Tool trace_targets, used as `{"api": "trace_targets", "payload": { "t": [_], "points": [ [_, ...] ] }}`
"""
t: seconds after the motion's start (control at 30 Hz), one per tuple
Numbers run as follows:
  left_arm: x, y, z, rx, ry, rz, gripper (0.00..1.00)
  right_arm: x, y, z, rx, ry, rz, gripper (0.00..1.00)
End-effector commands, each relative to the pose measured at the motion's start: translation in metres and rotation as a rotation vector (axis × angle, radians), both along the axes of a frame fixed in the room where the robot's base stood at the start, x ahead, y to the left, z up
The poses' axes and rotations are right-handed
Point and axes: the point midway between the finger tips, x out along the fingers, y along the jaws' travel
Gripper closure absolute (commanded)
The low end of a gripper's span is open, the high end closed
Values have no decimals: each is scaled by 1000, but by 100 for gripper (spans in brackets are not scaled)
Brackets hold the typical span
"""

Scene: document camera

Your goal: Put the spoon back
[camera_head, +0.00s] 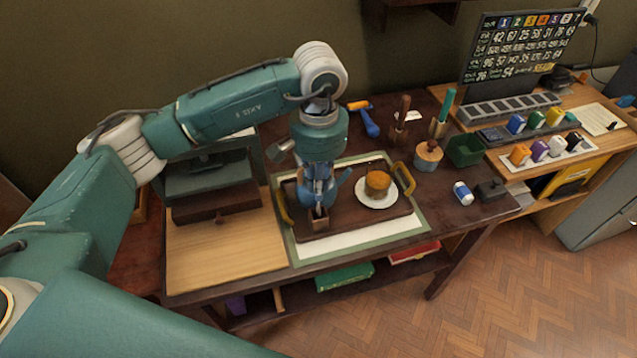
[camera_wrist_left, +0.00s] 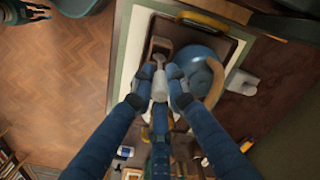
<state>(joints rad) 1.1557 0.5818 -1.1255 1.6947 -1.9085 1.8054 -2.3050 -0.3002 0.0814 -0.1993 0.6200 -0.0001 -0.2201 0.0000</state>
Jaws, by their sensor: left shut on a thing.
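My left gripper (camera_head: 319,205) points down over the tray (camera_head: 352,222) and is shut on the spoon. In the left wrist view the pale grey spoon (camera_wrist_left: 160,84) shows between the fingertips (camera_wrist_left: 163,76), with its far end at the small wooden box (camera_wrist_left: 162,45). I cannot tell whether that end is inside the box or above it. The box (camera_head: 318,219) stands at the tray's left front. The spoon is hardly visible in the head view. A blue pot (camera_wrist_left: 197,62) stands right beside the gripper. What looks like my right gripper (camera_wrist_left: 24,12) shows at the wrist view's corner, its jaws unclear.
The tray has yellow handles (camera_head: 404,179). A bare wooden board (camera_head: 223,262) lies left. A dark box (camera_head: 215,205) stands behind it. A green container (camera_head: 465,150) and a small can (camera_head: 462,192) stand right.

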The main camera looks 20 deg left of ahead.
Motion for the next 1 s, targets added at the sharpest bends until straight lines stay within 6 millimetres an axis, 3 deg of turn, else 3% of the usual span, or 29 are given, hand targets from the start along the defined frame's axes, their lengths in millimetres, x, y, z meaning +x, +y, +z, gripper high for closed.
{"api": "trace_targets", "payload": {
  "t": [1.0],
  "points": [
    [0, 0, -1, 0, 0, 0, 100, 0, 3, -10, 3, 0, 0, 74]
  ]
}}
